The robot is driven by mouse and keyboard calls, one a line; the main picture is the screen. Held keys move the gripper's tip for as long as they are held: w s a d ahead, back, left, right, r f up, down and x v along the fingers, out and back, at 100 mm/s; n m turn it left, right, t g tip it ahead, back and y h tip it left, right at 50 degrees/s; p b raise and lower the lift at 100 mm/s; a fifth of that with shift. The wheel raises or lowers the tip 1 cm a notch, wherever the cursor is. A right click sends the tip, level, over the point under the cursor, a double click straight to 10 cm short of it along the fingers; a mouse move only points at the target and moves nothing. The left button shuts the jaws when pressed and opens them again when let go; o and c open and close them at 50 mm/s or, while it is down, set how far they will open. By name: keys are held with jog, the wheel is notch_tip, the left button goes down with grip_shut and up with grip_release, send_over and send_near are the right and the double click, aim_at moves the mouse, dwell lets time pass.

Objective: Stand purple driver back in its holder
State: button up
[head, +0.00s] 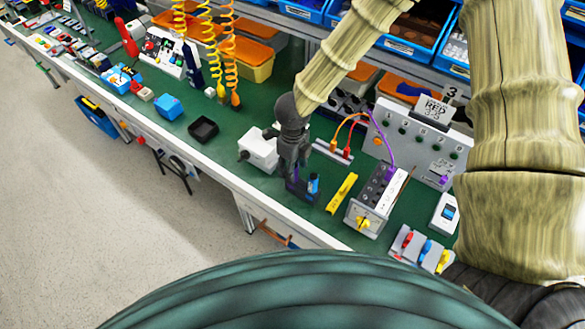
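My gripper (294,178) is dark grey and points down over the green bench top. A small dark blue-purple object (302,193) with a brighter blue part (314,184) is right at its fingertips. I cannot tell whether this is the purple driver, nor whether the fingers are shut on it. A pale holder (398,246) near the bench's front edge at the right bears red (406,241), blue (425,249) and yellow (443,260) handled tools. No purple driver handle can be made out with certainty.
A switch box with a yellow knob (363,222) and a yellow tool (342,193) lie between my gripper and the holder. Behind stands a grey panel (415,140) with a purple cable (381,140). A white box (260,150) is left of my gripper.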

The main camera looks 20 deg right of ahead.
notch_tip(320, 180, up, 11)
jog(key=shift+f, duration=0.2)
dwell(0.5)
